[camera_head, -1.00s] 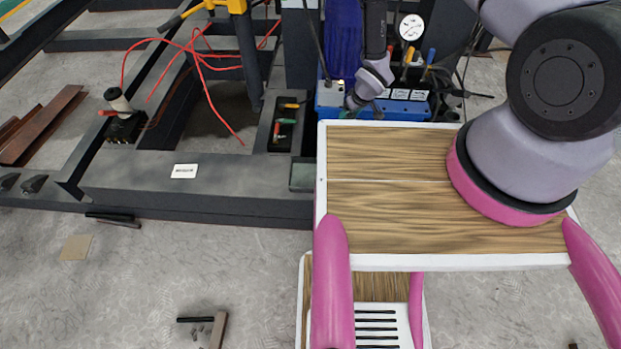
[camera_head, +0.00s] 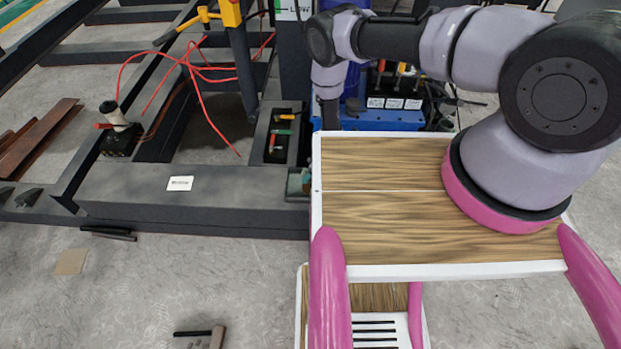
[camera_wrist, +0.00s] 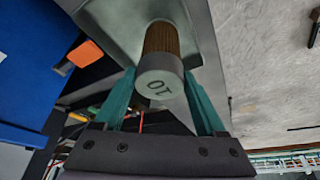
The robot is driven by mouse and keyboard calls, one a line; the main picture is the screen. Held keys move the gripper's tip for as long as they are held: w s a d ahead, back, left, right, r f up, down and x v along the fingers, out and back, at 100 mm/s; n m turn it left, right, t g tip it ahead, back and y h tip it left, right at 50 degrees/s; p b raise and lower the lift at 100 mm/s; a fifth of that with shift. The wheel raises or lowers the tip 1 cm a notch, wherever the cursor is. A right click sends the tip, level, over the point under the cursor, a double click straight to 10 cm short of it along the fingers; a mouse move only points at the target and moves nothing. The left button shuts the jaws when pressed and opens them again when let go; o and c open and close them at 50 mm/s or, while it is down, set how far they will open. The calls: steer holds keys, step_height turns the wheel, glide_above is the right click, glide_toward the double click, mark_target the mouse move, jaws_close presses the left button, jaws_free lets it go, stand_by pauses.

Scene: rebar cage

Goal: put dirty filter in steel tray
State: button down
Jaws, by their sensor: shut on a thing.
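In the wrist view my gripper (camera_wrist: 160,74) has its teal fingers closed on the dirty filter (camera_wrist: 161,40), a cylinder with a brown pleated body and a grey end cap marked with a number. A grey steel tray (camera_wrist: 105,22) with a raised rim lies just beyond the filter. The filter's far end overlaps the tray in this view, and I cannot tell whether it touches the tray floor. In the head view my gripper's fingers and the filter are mostly hidden behind my wooden deck. A small grey-green patch, perhaps the tray (camera_head: 298,183), shows at the beam's end.
A blue unit (camera_head: 385,117) stands behind the deck; a blue surface (camera_wrist: 30,65) fills the wrist view's left, with an orange-handled item (camera_wrist: 88,54) beside it. Dark steel beams (camera_head: 190,190), red cables (camera_head: 195,80) and a yellow tool (camera_head: 230,12) lie left.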

steer(key=shift+f, duration=1.15)
jaws_free()
steer(key=shift+f, duration=0.15)
